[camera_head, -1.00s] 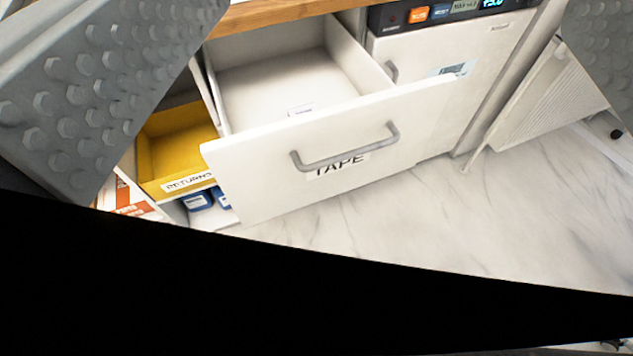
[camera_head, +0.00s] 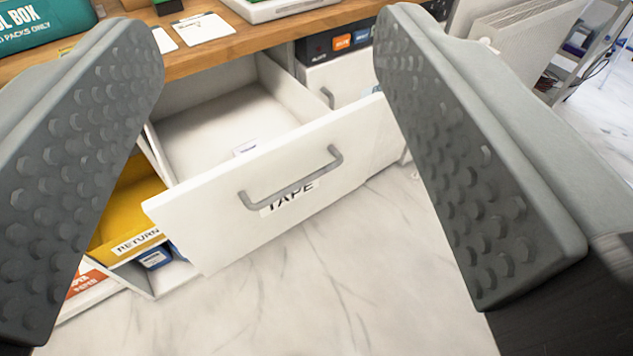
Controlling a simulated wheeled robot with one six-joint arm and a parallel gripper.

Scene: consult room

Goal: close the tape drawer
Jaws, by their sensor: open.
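The tape drawer (camera_head: 215,212) is white and stands pulled out from under the wooden counter. Its front carries a grey bar handle (camera_head: 290,191) and a "TAPE" label. Its inside shows a bare floor with a small white label or card near the front. My gripper (camera_head: 265,110) is open, with one grey studded finger at the left and one at the right of the view. The drawer front appears between the fingers, and the right finger hides its right end. I see no contact with the drawer, and the gap to it is hard to judge.
A yellow returns bin (camera_head: 128,205) sits left of the drawer, with blue items below. The wooden counter (camera_head: 240,42) above holds a green box (camera_head: 45,25) and cards. The marble floor (camera_head: 330,290) in front is clear.

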